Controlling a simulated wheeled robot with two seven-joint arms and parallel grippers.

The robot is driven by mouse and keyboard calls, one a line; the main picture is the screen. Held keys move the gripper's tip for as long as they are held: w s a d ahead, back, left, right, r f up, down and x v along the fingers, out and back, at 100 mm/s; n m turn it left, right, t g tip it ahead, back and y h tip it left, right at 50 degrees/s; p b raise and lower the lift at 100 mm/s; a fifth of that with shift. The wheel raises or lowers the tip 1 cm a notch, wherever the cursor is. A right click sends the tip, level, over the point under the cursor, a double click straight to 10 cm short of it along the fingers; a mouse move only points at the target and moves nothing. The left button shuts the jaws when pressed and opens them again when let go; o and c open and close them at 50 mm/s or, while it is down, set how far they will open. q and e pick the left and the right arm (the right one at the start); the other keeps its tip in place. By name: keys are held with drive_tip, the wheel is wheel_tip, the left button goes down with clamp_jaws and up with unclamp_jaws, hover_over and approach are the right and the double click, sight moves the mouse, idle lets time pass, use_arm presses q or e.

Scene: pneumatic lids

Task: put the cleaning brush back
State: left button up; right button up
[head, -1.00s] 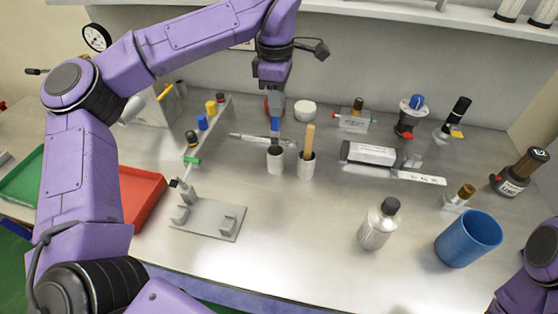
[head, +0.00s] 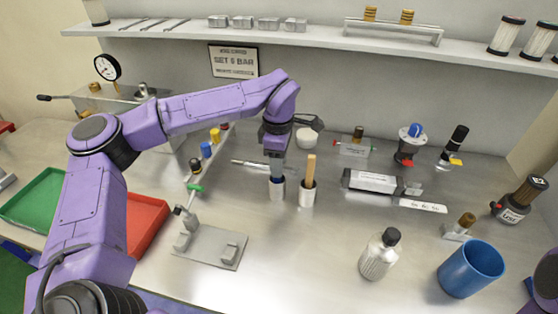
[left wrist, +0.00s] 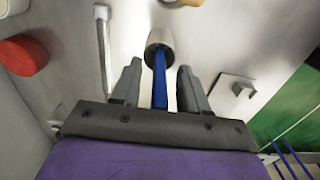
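A blue handle (head: 277,182), probably a brush's, stands in a small grey cup (head: 277,193); its lower end is hidden in the cup. My left gripper (head: 278,170) is right above this cup, pointing down. In the left wrist view the blue handle (left wrist: 160,85) runs between the two fingers into the cup (left wrist: 159,36), with a visible gap on each side, so the gripper is open around it. A wooden handle (head: 310,170) stands in a second cup (head: 307,196) just to the right. My right gripper is out of view.
A grey fixture (head: 210,246) and a red tray (head: 146,220) lie to the left. A white bottle (head: 379,255) and a blue cup (head: 470,268) stand front right. A labelled box (head: 373,182) is right of the cups. The bench before the cups is clear.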

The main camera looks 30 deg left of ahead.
use_arm(q)
drive_tip(key=shift+r, duration=0.1)
wheel_tip(320, 180, up, 12)
drive_tip(key=shift+f+b, duration=0.1)
drive_tip(key=shift+b, duration=0.4)
